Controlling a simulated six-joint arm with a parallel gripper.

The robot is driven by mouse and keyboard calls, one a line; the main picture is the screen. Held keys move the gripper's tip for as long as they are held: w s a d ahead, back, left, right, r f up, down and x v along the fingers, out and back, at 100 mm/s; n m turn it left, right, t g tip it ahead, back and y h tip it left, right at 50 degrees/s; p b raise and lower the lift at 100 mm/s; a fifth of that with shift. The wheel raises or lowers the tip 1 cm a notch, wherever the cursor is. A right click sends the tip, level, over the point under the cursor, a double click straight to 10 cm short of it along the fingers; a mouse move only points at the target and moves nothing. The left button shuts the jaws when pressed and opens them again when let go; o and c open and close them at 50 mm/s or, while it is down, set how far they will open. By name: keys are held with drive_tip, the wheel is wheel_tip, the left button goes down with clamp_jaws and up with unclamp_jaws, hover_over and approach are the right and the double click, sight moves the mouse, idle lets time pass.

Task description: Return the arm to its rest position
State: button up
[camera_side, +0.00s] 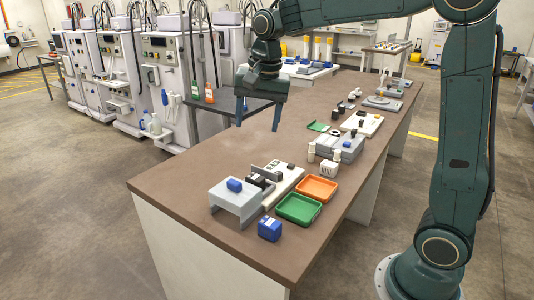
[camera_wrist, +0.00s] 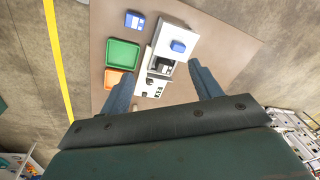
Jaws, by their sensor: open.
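My gripper (camera_side: 257,127) hangs from my arm above the brown table (camera_side: 165,187), fingers pointing down. Its two fingers are spread apart with nothing between them. In the wrist view my gripper (camera_wrist: 160,88) shows both fingers apart, with the table and its items below. My arm is bent over the table from the right. No object is held.
A grey stand (camera_side: 238,203) with a blue block on top, a green tray (camera_side: 298,208), an orange tray (camera_side: 316,188) and a blue box (camera_side: 269,228) sit at the near end. More devices line the table behind. White machines (camera_side: 160,75) stand at the left.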

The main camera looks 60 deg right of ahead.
drive_tip(key=s+a+f+n+t, duration=0.1)
drive_tip(key=s+n, duration=0.4)
drive_tip(key=s, duration=0.6)
drive_tip(key=s+a+f+n+t, duration=0.1)
drive_tip(key=s+n, duration=0.5)
drive_tip(key=s, duration=0.6)
drive_tip(key=shift+s+a+n+t, duration=0.3)
drive_tip(key=shift+a+t, duration=0.4)
drive_tip(key=shift+t, duration=0.1)
